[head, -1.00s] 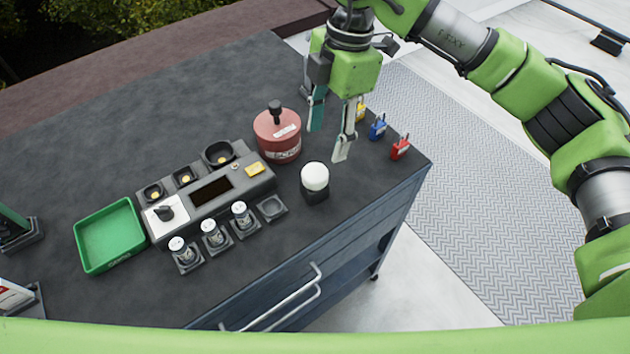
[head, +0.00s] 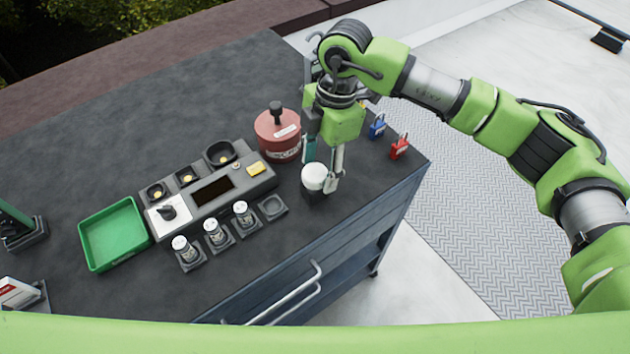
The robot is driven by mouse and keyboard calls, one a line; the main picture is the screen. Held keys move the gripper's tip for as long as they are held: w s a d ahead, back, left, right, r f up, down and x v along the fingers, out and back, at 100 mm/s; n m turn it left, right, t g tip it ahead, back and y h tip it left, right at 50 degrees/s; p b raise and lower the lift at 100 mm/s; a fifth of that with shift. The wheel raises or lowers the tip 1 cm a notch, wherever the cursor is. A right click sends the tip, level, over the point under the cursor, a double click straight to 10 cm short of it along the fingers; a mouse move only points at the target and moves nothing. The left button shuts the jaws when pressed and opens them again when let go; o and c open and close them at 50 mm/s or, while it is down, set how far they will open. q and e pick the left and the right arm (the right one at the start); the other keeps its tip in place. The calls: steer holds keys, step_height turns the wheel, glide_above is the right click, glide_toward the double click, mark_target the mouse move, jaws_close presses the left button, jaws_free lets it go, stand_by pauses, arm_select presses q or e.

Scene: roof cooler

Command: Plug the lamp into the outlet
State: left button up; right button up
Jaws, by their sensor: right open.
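A white round-topped piece (head: 314,177) on a dark square base, which looks like the lamp, stands upright near the right front edge of the dark worktop. My right gripper (head: 321,170) points down over it, open, with one finger behind it and the other at its right side. I cannot tell whether the fingers touch it. A grey control unit (head: 205,197) with a dark display, a knob and several round black sockets (head: 220,153) lies to the left. I cannot tell which part is the outlet. My left gripper is out of view.
Three white-capped vials (head: 214,232) sit in square holders beside an empty holder (head: 272,207). A green tray (head: 114,236) is at left. Blue (head: 377,127) and red (head: 400,147) padlocks lie at the right edge.

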mark_target(315, 185)
steer(key=f, duration=0.1)
steer(key=s+f+p, duration=0.1)
steer(key=f, duration=0.1)
steer(key=a+f, duration=0.1)
steer(key=shift+s+f+p, duration=0.15)
steer(key=shift+p, duration=0.15)
steer(key=shift+f, duration=0.3)
steer(key=c, duration=1)
